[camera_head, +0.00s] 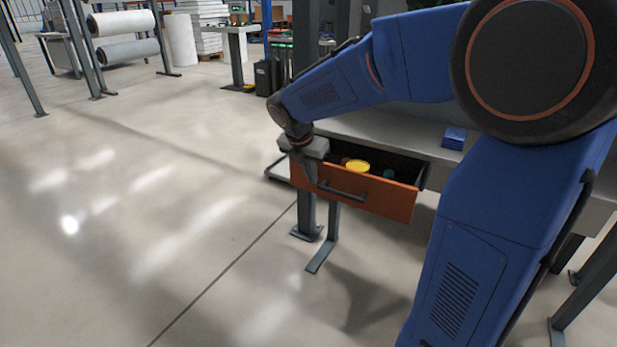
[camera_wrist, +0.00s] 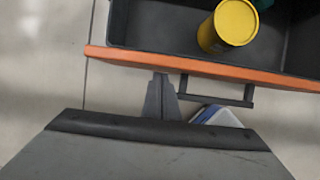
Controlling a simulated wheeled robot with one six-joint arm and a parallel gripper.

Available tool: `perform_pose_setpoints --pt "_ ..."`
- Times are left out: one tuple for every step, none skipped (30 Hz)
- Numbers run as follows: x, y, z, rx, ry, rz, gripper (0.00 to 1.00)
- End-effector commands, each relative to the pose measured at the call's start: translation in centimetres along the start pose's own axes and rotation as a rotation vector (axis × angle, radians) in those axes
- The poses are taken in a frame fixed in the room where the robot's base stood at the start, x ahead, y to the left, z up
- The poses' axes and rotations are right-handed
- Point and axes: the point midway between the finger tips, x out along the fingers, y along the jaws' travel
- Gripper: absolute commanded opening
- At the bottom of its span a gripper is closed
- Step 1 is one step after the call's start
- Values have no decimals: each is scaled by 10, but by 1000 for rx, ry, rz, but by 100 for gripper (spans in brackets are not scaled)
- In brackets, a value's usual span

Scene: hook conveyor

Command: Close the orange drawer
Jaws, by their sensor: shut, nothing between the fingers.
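The orange drawer (camera_head: 385,197) stands open under a grey table, pulled out toward the front. Its dark bar handle (camera_head: 342,190) is on the orange front, and the handle also shows in the wrist view (camera_wrist: 217,92). My gripper (camera_head: 311,181) is shut and empty at the left part of the drawer front, left of the handle. In the wrist view its fingertips (camera_wrist: 161,78) lie just outside the orange front panel (camera_wrist: 205,67). I cannot tell whether they touch it. A yellow can (camera_wrist: 232,25) is inside the drawer.
The grey table (camera_head: 375,130) is above the drawer and carries a small blue stack (camera_head: 454,138). A green item (camera_head: 388,174) also lies in the drawer. Table legs (camera_head: 306,215) stand below. The floor to the left is clear.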

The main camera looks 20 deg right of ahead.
Motion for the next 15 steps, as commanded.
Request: perform_pose_setpoints --pt "0 0 0 0 0 0 0" --pt "0 0 0 0 0 0 0" --pt "0 0 0 0 0 0 0" --pt "0 0 0 0 0 0 0" --pt "0 0 0 0 0 0 0" --pt "0 0 0 0 0 0 0" --pt "0 0 0 0 0 0 0" --pt "0 0 0 0 0 0 0" --pt "0 0 0 0 0 0 0" --pt "0 0 1 0 0 0 0" --pt "1 0 2 0 0 0 0" --pt "2 0 3 0 0 0 0" --pt "2 0 5 1 0 -1 0" --pt "3 0 8 1 0 -1 0" --pt "5 0 12 2 1 -1 0"
